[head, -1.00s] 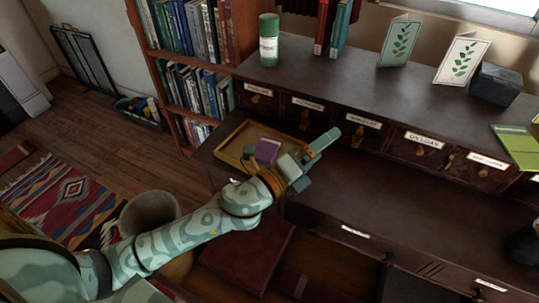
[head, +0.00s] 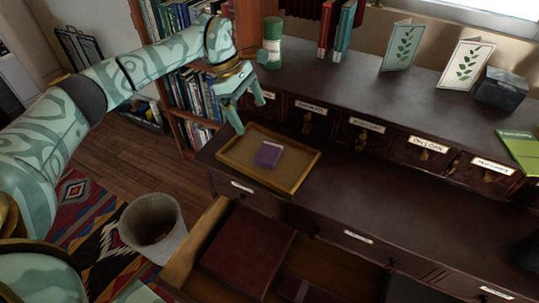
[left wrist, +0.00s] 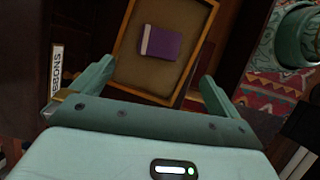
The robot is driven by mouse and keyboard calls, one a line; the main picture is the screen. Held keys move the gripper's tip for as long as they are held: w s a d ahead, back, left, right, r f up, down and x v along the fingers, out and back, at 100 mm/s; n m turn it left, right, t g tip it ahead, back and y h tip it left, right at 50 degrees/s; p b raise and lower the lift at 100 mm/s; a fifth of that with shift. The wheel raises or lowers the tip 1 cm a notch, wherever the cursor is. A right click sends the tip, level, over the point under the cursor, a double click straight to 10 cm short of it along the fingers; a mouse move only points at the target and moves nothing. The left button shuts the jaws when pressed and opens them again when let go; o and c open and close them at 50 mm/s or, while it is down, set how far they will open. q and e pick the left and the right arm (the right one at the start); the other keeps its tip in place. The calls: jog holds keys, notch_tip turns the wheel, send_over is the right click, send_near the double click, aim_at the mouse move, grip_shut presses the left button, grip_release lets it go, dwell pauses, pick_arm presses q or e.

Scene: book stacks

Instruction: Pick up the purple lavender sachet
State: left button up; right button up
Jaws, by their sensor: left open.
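The purple lavender sachet (head: 269,153) lies in a shallow wooden tray (head: 297,172) at the left end of the dark desk. My left gripper (head: 250,117) is open and empty, with its fingers pointing down, above and behind the tray's back left side. In the left wrist view the sachet (left wrist: 165,44), with a pale strip along one edge, lies on the tray floor (left wrist: 150,82). It shows beyond and between the two open fingers of my left gripper (left wrist: 157,70), apart from them. My right gripper is not in view.
A green canister (head: 272,42) and upright books (head: 337,30) stand on the raised shelf behind the tray, above labelled small drawers. A bookcase (head: 190,95) is close behind my left arm. An open drawer (head: 190,245) and a bin (head: 153,225) are below. The desk right of the tray is clear.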

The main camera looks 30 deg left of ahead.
pick_arm(q)
jog(key=b, duration=0.2)
send_over(268, 151)
jog(key=a, duration=0.2)
notch_tip(268, 151, down, 8)
jog(key=shift+s+d+r, duration=0.1)
jog(key=shift+s, duration=0.05)
jog(key=b+x, duration=0.2)
jog(key=x, duration=0.2)
jog(key=shift+f, duration=0.45)
jog(key=shift+r, duration=0.15)
jog(key=c, duration=1)
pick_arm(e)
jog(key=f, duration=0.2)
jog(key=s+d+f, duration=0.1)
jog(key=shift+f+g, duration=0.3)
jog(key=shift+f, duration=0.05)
